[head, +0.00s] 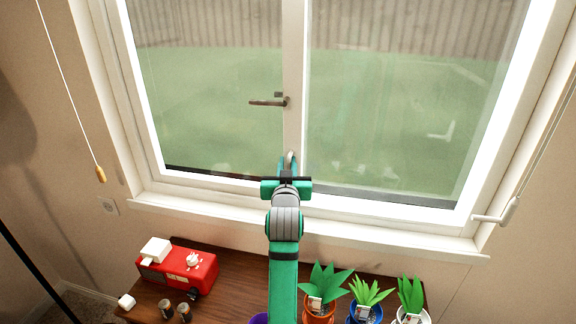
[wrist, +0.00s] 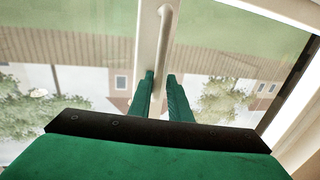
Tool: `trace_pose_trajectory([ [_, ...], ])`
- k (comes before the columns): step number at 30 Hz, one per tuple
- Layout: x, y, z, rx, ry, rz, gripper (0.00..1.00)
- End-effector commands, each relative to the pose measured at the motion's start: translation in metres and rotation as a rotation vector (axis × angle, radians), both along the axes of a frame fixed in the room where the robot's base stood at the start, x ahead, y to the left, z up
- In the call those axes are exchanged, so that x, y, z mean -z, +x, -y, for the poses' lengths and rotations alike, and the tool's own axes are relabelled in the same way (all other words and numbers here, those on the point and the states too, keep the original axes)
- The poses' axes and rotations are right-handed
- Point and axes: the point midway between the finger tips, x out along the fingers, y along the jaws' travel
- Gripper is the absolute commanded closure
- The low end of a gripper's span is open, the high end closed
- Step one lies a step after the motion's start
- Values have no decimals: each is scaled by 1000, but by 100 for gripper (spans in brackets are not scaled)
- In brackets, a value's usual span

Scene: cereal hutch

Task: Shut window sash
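The window has a left sash (head: 210,100) and a right sash (head: 400,110), which meet at a white upright stile (head: 294,60). Whether a sash stands ajar is hard to tell. A dark lever handle (head: 268,102) sits at the left sash's inner edge. A pale pull handle (head: 291,158) is low on the stile; it also shows in the wrist view (wrist: 166,35). My gripper (head: 288,176) is just below the pull handle. In the wrist view its two green fingers (wrist: 160,78) are apart, with the handle's lower end between or just beyond them. Contact cannot be told.
A white sill (head: 380,228) runs under the window. Below it, a wooden top (head: 235,270) holds a red toaster-like box (head: 178,268), small jars (head: 184,312) and several potted plants (head: 366,292). A cord with a wooden pull (head: 100,174) hangs at left.

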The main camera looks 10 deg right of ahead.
Motion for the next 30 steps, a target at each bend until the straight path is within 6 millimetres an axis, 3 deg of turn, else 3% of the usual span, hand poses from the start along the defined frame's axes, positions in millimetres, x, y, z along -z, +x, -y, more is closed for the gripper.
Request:
trace_pose_trajectory([
  [17,0,-2,-2,-2,-1,0,82],
  [23,1,-26,-7,-2,-1,1,82],
  [30,1,-70,-16,-2,-1,1,82],
])
